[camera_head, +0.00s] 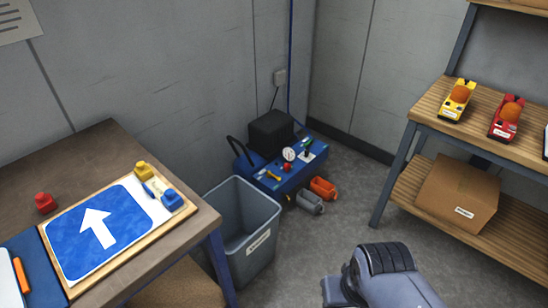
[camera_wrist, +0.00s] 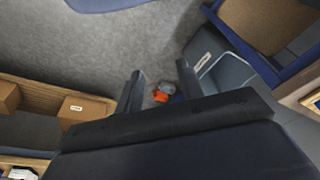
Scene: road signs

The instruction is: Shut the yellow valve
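A small yellow valve handle (camera_head: 272,175) sits on top of the blue compressor unit (camera_head: 262,184) on the floor in the back corner. A red knob (camera_head: 286,167), a round white gauge (camera_head: 289,154) and a green-topped part (camera_head: 307,146) are beside it. My gripper (camera_head: 336,292) is low in the head view, well in front of the compressor and apart from it. In the wrist view its two fingers (camera_wrist: 158,88) stand apart with nothing between them.
An orange cylinder (camera_head: 323,188) and a grey cylinder (camera_head: 310,202) lie before the compressor. A grey bin (camera_head: 243,232) stands close on its left, beside the sign table (camera_head: 90,150). A wooden shelf (camera_head: 420,110) is on the right.

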